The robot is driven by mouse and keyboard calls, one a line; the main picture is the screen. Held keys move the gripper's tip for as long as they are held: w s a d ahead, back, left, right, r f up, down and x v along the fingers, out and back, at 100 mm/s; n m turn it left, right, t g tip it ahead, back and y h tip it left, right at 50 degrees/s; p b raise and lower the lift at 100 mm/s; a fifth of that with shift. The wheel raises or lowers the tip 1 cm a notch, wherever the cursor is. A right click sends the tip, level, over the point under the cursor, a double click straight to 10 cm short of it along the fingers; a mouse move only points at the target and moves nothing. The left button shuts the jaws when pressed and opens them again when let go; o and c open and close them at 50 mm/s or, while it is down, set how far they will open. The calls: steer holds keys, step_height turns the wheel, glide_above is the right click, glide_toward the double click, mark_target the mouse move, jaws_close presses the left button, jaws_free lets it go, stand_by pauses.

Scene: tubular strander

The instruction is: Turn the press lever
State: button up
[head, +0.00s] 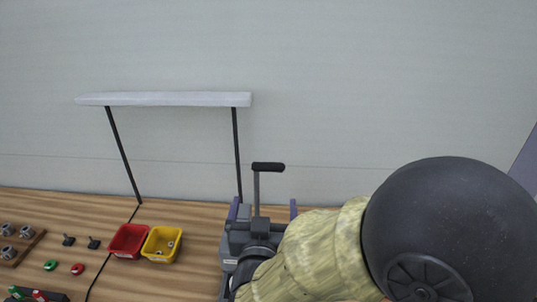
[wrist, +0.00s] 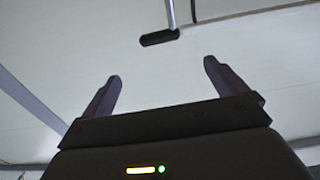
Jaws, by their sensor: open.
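The press lever (head: 256,188) stands upright near the back of the bench, a grey rod with a black crossways handle (head: 268,167) on top. In the wrist view the handle (wrist: 160,38) shows as a dark bar beyond my fingertips, with its rod running to the top edge. My gripper (head: 265,206) is open, its two purple-grey fingers apart and below the handle in the head picture. In the wrist view the gripper (wrist: 165,72) has nothing between its fingers, and the handle appears clear of both. My arm hides much of the grey press base (head: 228,262).
A red bin (head: 128,240) and a yellow bin (head: 162,244) stand left of the press. A lamp (head: 165,99) on two black posts rises behind them. Small red and green parts and a wooden rack (head: 20,245) lie farther left. A plain wall is behind.

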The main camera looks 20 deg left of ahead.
mark_target(268, 168)
steer(key=p+x, duration=0.8)
steer(key=x, duration=0.8)
steer(key=shift+w+a, duration=0.15)
steer(key=shift+w, duration=0.05)
steer(key=shift+w+a+f+p, duration=0.1)
steer(key=shift+w+p, duration=0.25)
steer(key=shift+w, duration=0.15)
steer(key=c, duration=1.4)
